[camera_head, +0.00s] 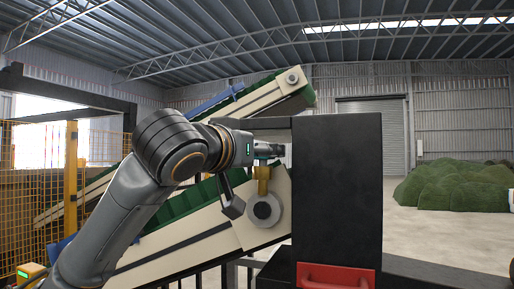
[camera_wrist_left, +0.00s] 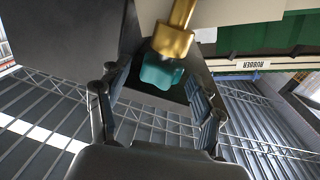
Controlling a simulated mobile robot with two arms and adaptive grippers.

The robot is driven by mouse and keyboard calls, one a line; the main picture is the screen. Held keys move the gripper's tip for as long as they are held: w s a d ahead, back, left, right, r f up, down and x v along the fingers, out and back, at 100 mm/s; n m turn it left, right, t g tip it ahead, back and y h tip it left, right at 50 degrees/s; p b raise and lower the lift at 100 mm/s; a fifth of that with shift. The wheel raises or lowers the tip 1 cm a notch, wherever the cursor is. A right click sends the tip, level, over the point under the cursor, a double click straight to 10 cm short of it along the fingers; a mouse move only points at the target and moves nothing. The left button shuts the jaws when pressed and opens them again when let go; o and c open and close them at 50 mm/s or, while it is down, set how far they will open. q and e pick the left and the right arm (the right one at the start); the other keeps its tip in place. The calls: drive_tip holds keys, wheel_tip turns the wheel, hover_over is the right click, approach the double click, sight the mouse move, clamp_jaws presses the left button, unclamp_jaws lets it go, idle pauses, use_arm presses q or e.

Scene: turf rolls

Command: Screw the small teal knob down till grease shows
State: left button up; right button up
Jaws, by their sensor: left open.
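The small teal knob (camera_wrist_left: 162,72) sits on the end of a brass stem (camera_wrist_left: 174,38) in the left wrist view. In the head view the teal knob (camera_head: 263,161) shows above the brass fitting (camera_head: 263,180), beside the conveyor's round end hub. My left gripper (camera_wrist_left: 157,88) is open, with its fingers on either side of the knob and a gap showing between. In the head view my left arm reaches in from the left and a dark finger hangs left of the fitting. No grease can be made out. My right gripper is not in view.
A tall black block (camera_head: 340,190) with a red handle (camera_head: 336,276) stands close right of the fitting. The cream conveyor (camera_head: 185,235) with green belt slopes behind my arm. Yellow fencing (camera_head: 98,160) is at the left. Green turf piles (camera_head: 450,186) lie at the far right, with open floor before them.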

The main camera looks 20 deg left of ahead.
use_arm(q)
drive_tip(key=c, duration=1.1)
drive_tip(key=shift+c, duration=0.2)
drive_tip(key=shift+h, duration=0.3)
drive_tip(key=shift+w+a+r+m+g+h+p, duration=0.1)
drive_tip(key=shift+w+a+m+g+h+p, duration=0.15)
drive_tip(key=shift+m+g+h, duration=1.25)
drive_tip(key=shift+w+a+f+m+g+h+p, duration=0.1)
drive_tip(key=shift+a+m+g+h+p, duration=0.15)
drive_tip(key=shift+m+g+h, duration=1.2)
drive_tip(key=shift+w+a+r+m+g+h+p, duration=0.15)
drive_tip(key=shift+a+m+g+h, duration=0.35)
drive_tip(key=shift+m+h, duration=1.7)
drive_tip(key=shift+d+n+g+h, duration=0.15)
drive_tip(key=shift+n+g+h, duration=0.1)
drive_tip(key=shift+n+h, duration=0.3)
drive_tip(key=o, duration=1.1)
drive_tip(key=shift+o, duration=0.2)
